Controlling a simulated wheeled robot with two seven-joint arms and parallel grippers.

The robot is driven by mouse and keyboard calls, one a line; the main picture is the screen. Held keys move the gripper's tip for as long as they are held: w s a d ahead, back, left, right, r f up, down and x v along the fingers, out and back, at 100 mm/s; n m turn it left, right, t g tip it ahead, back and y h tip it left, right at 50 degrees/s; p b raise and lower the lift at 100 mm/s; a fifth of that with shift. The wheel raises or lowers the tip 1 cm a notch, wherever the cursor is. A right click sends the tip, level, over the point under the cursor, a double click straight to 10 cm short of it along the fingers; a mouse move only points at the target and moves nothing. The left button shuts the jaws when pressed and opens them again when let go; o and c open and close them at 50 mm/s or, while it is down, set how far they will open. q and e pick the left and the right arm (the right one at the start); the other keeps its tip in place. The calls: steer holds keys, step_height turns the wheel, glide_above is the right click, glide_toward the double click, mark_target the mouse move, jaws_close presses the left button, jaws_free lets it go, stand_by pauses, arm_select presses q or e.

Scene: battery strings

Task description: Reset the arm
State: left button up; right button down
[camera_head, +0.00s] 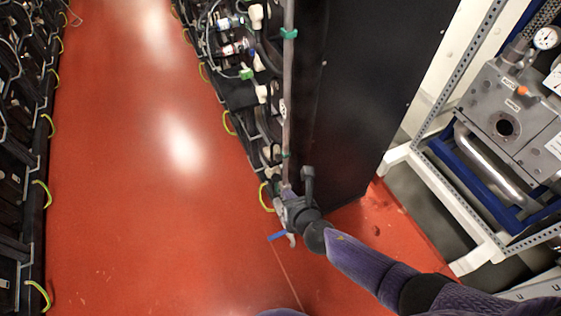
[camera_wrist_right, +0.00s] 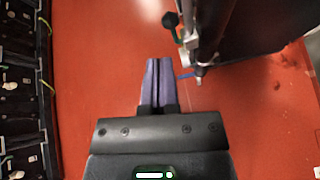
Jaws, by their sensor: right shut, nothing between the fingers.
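My right arm comes in from the lower right in the head view. My right gripper (camera_head: 287,192) is at the near end of the battery rack, close to a grey vertical pipe. In the right wrist view the two purple fingers of my right gripper (camera_wrist_right: 159,62) are shut together with nothing between them. They point over the red floor, to the left of a pipe end with a blue lever (camera_wrist_right: 187,75). The blue lever also shows in the head view (camera_head: 277,236). My left gripper is in neither view.
A battery rack with cables (camera_head: 235,60) and a dark panel (camera_head: 350,90) stand beside my right arm. A metal frame with a gauge unit (camera_head: 505,120) is at the right. Another rack (camera_head: 20,150) lines the left edge. The red floor aisle (camera_head: 140,220) between is clear.

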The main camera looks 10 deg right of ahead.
steer(key=s+d+f+m+g+h, duration=0.1)
steer(key=s+d+f+m+g, duration=0.25)
steer(key=s+f+m, duration=0.35)
steer(key=s+d+f+m+g+h, duration=0.2)
steer(key=s+d+f+m, duration=0.3)
steer(key=s+m, duration=0.45)
steer(key=s+d+f+m+g, duration=0.1)
steer(key=s+f+m+g, duration=0.1)
steer(key=s+m, duration=0.7)
steer(key=s+d+f+m+g, duration=0.1)
steer(key=s+f+m+g, duration=0.2)
steer(key=s+m, duration=0.6)
steer(key=s, duration=0.3)
steer(key=shift+s+d+f, duration=0.2)
steer(key=shift+s+f, duration=0.15)
steer(key=shift+s, duration=0.05)
